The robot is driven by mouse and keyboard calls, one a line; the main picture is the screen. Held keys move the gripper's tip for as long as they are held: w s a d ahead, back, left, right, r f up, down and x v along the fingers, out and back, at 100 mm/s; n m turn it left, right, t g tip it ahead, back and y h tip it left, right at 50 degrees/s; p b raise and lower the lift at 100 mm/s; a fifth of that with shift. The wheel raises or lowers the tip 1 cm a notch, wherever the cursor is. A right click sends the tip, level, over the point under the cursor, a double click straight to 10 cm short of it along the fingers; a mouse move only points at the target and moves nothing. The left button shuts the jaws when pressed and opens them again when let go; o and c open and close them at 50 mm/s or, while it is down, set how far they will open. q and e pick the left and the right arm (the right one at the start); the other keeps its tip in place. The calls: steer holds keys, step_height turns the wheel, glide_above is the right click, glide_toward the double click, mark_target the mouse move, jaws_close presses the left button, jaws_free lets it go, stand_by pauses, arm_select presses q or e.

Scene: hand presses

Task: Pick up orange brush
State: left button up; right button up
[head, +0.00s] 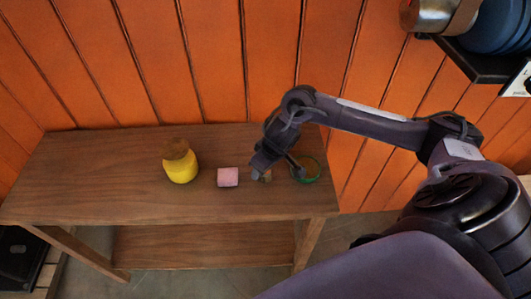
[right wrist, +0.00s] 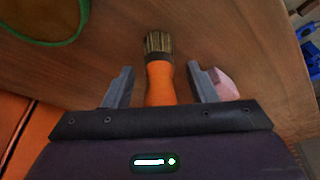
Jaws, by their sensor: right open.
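The orange brush (right wrist: 161,84) lies on the wooden table, with an orange handle and tan bristles behind a dark band. In the right wrist view its handle is between the two fingers of my right gripper (right wrist: 160,72). The fingers are open, with a gap on each side of the handle. The handle's rear end is hidden behind the gripper body. In the head view my right gripper (head: 261,174) is low over the table, and the brush is mostly hidden by it. My left gripper is not in view.
A pink block (head: 228,177) is just left of my right gripper, close to one finger in the wrist view. A green-rimmed round container (head: 317,169) is to the right. A yellow jar (head: 181,170) stands farther left. The table's (head: 90,177) left part is clear.

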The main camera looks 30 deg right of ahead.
steer(key=shift+s, duration=0.1)
steer(key=c, duration=1.1)
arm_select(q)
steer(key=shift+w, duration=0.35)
arm_select(e)
steer(key=shift+r, duration=0.1)
steer(key=shift+r, duration=0.1)
